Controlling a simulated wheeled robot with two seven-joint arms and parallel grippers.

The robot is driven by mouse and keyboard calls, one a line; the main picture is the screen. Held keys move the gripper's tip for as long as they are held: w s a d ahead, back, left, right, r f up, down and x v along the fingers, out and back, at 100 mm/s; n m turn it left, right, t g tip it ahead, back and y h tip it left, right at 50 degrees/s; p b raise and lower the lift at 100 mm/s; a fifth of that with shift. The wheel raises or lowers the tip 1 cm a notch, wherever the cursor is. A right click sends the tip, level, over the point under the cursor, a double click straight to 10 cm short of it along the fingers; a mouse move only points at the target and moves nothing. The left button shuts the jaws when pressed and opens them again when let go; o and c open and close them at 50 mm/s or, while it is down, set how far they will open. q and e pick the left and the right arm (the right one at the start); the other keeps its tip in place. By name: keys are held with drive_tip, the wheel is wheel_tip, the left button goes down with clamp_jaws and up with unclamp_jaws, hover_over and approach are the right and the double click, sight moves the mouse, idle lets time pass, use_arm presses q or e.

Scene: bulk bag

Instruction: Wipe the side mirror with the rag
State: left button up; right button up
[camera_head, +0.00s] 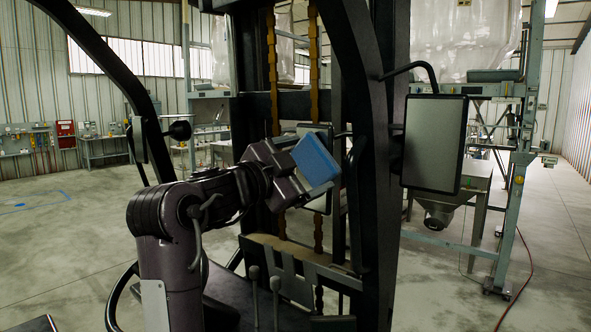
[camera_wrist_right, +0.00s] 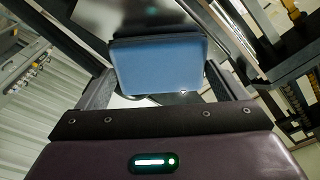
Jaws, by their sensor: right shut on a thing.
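A blue rag (camera_head: 316,159) is held in my right gripper (camera_head: 300,168), in front of the forklift's dark mast. In the right wrist view the rag (camera_wrist_right: 158,68) sits flat between the two fingers. A large grey side mirror (camera_head: 434,143) in a black frame hangs from a bracket on the post, right of the rag and apart from it in the picture. Another pale framed panel (camera_head: 321,202) shows partly behind the rag. The right wrist view has a grey reflective surface (camera_wrist_right: 140,16) just beyond the rag; I cannot tell whether they touch. My left gripper is not in view.
Black cab posts (camera_head: 377,190) stand right of my right arm. Levers (camera_head: 276,292) rise below it. A steel frame (camera_head: 515,180) with a bulk bag (camera_head: 464,38) stands behind the mirror. Open concrete floor (camera_head: 60,235) lies at left.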

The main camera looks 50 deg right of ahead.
drive_tip(key=shift+s+d+f+g, duration=0.1)
drive_tip(key=shift+s+f+g, duration=0.1)
drive_tip(key=shift+s+g, duration=0.1)
